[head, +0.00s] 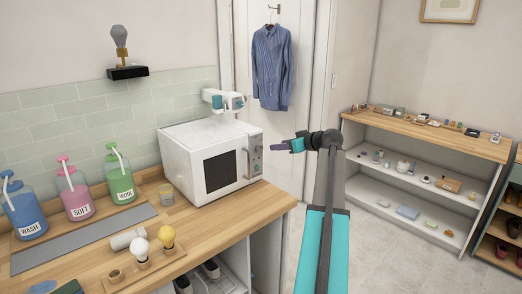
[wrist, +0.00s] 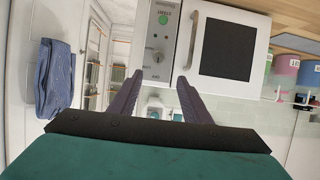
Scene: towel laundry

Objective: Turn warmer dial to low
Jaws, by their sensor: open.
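The white warmer (head: 205,150) stands on the wooden counter with its dark-windowed door facing right. Its grey control panel (wrist: 160,40) shows in the wrist view, with a round green part (wrist: 163,20) and a small dark round knob, the dial (wrist: 157,58). I cannot read where the dial points. My gripper (head: 280,146) is in the air just right of the panel, apart from it. In the wrist view my gripper (wrist: 159,79) has its two purple fingers spread, with nothing between them, their tips near the panel's lower end.
Blue (head: 28,215), pink (head: 75,197) and green (head: 121,180) pump bottles stand left on the counter (head: 215,215). A small glass (head: 166,194) and bulbs (head: 141,248) sit in front. A shirt (head: 271,65) hangs behind. Shelves (head: 430,140) stand right, with clear floor before them.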

